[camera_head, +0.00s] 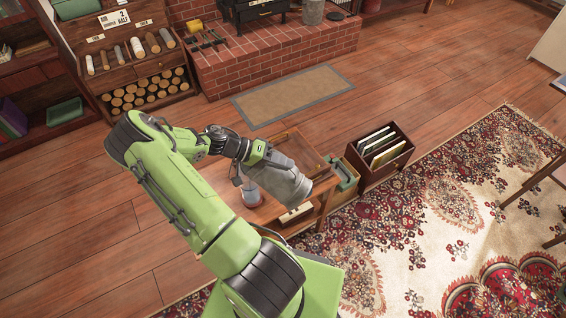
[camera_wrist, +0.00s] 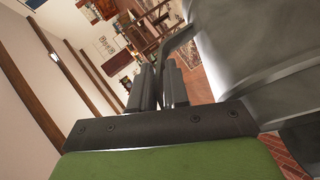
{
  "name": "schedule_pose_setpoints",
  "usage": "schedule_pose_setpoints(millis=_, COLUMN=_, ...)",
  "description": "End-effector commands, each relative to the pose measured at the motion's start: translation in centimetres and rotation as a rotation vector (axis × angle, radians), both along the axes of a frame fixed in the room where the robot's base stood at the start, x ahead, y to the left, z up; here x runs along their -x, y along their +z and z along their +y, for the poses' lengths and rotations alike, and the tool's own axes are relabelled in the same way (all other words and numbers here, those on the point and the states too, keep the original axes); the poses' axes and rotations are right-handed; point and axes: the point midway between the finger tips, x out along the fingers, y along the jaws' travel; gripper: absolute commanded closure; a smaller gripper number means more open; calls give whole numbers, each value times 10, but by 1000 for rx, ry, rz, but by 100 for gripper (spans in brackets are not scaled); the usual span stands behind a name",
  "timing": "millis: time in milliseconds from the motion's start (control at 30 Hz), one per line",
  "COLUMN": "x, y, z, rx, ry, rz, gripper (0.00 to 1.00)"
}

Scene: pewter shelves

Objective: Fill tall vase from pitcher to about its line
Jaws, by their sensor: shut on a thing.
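My gripper (camera_head: 266,156) is shut on the handle of a grey metal pitcher (camera_head: 284,182), above a low wooden table. The pitcher looks tilted, and its mouth and contents are hidden. In the wrist view the fingers (camera_wrist: 162,88) close on the handle, and the pitcher's grey body (camera_wrist: 245,50) fills the right side. A small pale, clear-looking vessel (camera_head: 251,193), apparently the tall vase, stands on the table just left of and partly behind the pitcher. It shows red near its base. Its line and fill level are too small to tell, and no stream is visible.
The wooden table (camera_head: 273,211) has a raised-edge tray or panel at its back. A dark crate of files (camera_head: 380,154) and a green-grey bin (camera_head: 345,176) stand to its right. A patterned rug (camera_head: 440,215) lies right, and a brick hearth (camera_head: 262,65) is behind. Open floor lies left.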

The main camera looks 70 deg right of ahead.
Motion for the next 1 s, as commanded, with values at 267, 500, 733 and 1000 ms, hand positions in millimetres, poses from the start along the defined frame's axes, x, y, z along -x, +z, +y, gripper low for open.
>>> schedule_pose_setpoints(millis=267, x=0, y=3, z=-1, rx=6, ry=-3, rz=11, gripper=100)
schedule_pose_setpoints(millis=500, x=-1, y=4, z=-1, rx=5, ry=-3, rz=17, gripper=100)
schedule_pose_setpoints(millis=733, x=-2, y=5, z=-1, rx=4, ry=-3, rz=24, gripper=100)
schedule_pose_setpoints(millis=1000, x=-3, y=6, z=-1, rx=2, ry=-3, rz=31, gripper=100)
